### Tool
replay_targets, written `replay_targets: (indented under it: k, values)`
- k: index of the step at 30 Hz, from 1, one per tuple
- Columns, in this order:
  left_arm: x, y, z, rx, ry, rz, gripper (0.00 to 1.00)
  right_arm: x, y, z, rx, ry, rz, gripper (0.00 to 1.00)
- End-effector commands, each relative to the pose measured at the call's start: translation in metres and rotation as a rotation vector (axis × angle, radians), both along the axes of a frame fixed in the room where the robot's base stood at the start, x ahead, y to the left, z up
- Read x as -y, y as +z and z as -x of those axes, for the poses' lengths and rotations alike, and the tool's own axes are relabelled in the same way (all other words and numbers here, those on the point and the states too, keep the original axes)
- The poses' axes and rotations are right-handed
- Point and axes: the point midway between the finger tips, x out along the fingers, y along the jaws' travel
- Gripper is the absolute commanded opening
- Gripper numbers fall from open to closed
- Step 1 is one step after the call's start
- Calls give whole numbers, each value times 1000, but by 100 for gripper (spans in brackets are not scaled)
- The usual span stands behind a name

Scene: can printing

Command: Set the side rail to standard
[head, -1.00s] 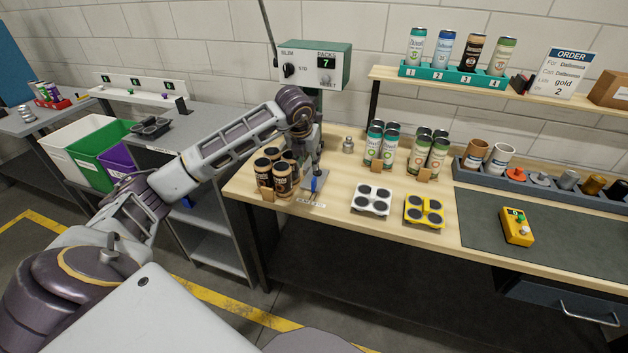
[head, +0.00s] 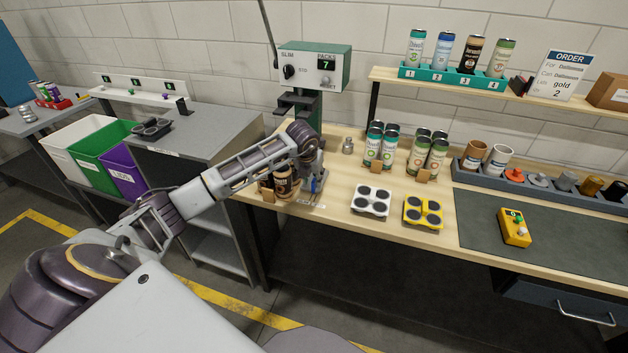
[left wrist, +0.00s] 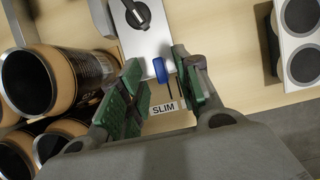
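The side rail shows in the left wrist view as a pale metal plate (left wrist: 140,28) with a dark knob on it and a blue tab (left wrist: 160,70) at its near end. A label reading SLIM (left wrist: 166,107) lies just below the tab. My left gripper (left wrist: 157,66) is open, its green-padded fingers on either side of the blue tab with gaps; I cannot tell its height above it. In the head view my left gripper (head: 308,183) hides most of the rail. The green machine head (head: 313,67) above has a SLIM/STD dial. My right gripper is not in view.
Brown-and-black cans (head: 283,182) stand close left of the gripper, also in the left wrist view (left wrist: 62,80). A white four-hole carrier (head: 371,201) and a yellow one (head: 423,212) lie to the right. Green-white cans (head: 380,148) stand behind them.

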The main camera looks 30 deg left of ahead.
Motion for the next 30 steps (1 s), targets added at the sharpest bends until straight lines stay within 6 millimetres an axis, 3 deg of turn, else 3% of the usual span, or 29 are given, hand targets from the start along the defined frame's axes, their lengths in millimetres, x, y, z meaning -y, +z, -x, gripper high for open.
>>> replay_targets:
  k: [9, 21, 30]
  values:
    - [-2, -24, -10, 0, 0, 0, 33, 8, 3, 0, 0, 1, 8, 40]
    - [-3, -28, -11, 1, 0, 0, 33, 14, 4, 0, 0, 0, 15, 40]
    - [-3, -28, -11, 0, 0, 0, 0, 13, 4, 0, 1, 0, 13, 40]
